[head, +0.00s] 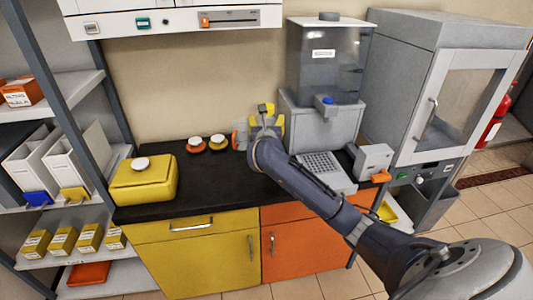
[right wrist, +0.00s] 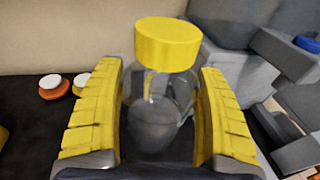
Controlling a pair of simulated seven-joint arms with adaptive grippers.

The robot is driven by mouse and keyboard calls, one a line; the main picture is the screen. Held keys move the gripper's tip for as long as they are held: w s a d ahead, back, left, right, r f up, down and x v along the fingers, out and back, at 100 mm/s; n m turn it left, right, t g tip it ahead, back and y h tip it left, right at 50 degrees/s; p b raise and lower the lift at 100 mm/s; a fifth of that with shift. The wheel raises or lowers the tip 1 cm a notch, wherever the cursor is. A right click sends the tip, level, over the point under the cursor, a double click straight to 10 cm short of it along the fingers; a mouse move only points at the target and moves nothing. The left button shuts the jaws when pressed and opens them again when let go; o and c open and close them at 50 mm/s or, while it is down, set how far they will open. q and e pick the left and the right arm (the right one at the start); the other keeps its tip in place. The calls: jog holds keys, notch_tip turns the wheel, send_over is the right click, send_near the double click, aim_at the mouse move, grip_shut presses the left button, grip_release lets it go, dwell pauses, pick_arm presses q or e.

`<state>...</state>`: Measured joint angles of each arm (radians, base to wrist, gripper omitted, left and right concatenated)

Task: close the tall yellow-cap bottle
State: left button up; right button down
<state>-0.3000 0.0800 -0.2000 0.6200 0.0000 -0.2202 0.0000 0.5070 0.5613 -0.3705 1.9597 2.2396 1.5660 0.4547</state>
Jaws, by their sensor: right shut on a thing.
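The tall bottle (right wrist: 158,110) is clear, with a grey content low down. Its yellow cap (right wrist: 168,45) shows at the top of the bottle in the right wrist view; I cannot tell whether it is fully seated. My right gripper (right wrist: 160,72) has its yellow fingers on both sides of the bottle, below the cap, and is shut on it. In the head view my right gripper (head: 266,122) is over the back of the black counter, and the yellow cap (head: 266,108) shows above it. The bottle body is mostly hidden there by my arm. My left gripper is not in view.
An orange and white round piece (head: 196,144) and a yellow and white one (head: 218,141) lie on the black counter (head: 215,178). A yellow box (head: 143,186) stands at the left. A grey machine (head: 320,125) stands right of the gripper. The front middle counter is clear.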

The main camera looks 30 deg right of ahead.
notch_tip(320, 180, down, 8)
jog(key=shift+r, duration=0.1)
dwell(0.4)
jog(key=shift+f, duration=2.2)
jog(key=shift+f, duration=0.1)
jog(key=shift+c, duration=0.2)
grip_release()
jog(key=shift+f, duration=0.15)
jog(key=v, duration=1.2)
